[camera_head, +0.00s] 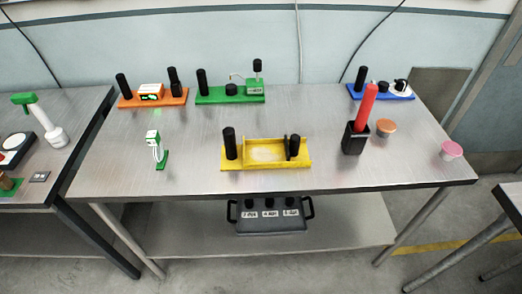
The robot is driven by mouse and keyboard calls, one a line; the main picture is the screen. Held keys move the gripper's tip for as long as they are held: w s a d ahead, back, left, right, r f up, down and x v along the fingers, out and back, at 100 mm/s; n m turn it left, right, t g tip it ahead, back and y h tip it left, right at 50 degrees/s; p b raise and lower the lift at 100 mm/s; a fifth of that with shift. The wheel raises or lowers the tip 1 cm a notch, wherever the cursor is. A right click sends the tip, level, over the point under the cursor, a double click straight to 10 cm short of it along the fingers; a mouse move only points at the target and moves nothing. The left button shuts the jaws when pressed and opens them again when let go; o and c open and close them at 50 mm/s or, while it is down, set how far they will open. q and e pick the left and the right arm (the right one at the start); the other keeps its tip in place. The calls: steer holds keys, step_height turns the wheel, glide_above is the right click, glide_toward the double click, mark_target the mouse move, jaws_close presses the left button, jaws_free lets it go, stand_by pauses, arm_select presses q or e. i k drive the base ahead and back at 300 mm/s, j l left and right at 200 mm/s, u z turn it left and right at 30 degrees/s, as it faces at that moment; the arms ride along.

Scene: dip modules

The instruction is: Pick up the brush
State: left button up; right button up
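A red upright shaft (366,107) stands in a black square holder (355,138) at the right part of the metal table (205,165). It is the only thing I see that could be the brush, but its lower end is hidden in the holder, so I cannot see bristles. It leans slightly to the right. Neither of my grippers is in view.
An orange-lidded round container (385,128) sits close right of the holder, and a pink cup (450,150) near the right edge. A yellow module (266,154) stands left. Blue (381,92), green (230,95) and orange (153,98) modules line the back.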

mark_target(371, 90)
steer(key=k+l+u, duration=0.15)
steer(key=l, duration=0.3)
steer(key=k+l+u, duration=0.1)
steer(key=k+l, duration=0.2)
steer(key=l, duration=0.15)
steer(key=k+l+u, duration=0.15)
steer(key=l, duration=0.3)
steer(key=k+l+u, duration=0.1)
steer(key=k+l, duration=0.25)
